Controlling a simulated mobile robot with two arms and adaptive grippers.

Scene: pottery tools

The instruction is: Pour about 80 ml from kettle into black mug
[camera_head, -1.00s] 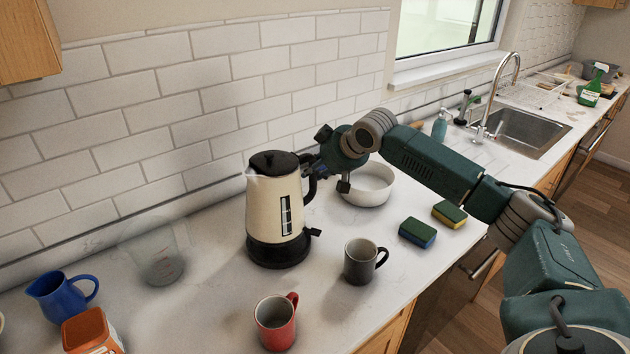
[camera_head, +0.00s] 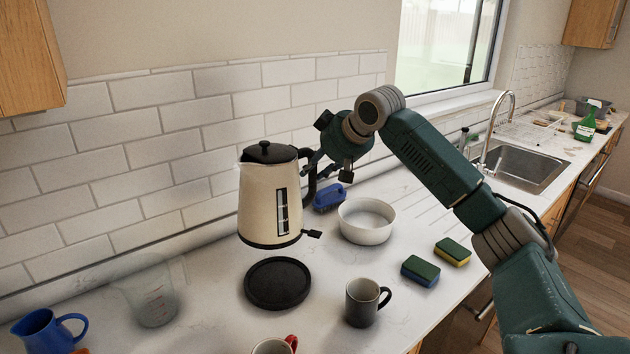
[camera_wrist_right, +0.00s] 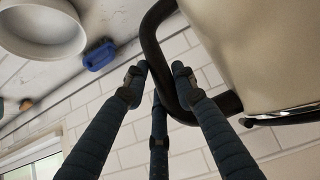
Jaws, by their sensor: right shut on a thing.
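The cream kettle (camera_head: 262,205) with black lid and handle hangs in the air above its round black base (camera_head: 277,284), roughly upright with a slight tilt. My right gripper (camera_head: 312,168) is at the kettle's handle on its right side and is shut on it. In the right wrist view the fingers (camera_wrist_right: 162,80) sit around the black handle, with the cream body (camera_wrist_right: 255,45) at the upper right. The black mug (camera_head: 362,303) stands upright on the counter, to the right of the base and lower in the picture. My left gripper is not in view.
A red mug (camera_head: 270,346) is cut off at the bottom edge. A clear measuring jug (camera_head: 155,300) and a blue jug (camera_head: 47,332) stand at left. A white bowl (camera_head: 366,222), a blue brush (camera_head: 328,197) and two sponges (camera_head: 420,271) (camera_head: 452,252) lie at right.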

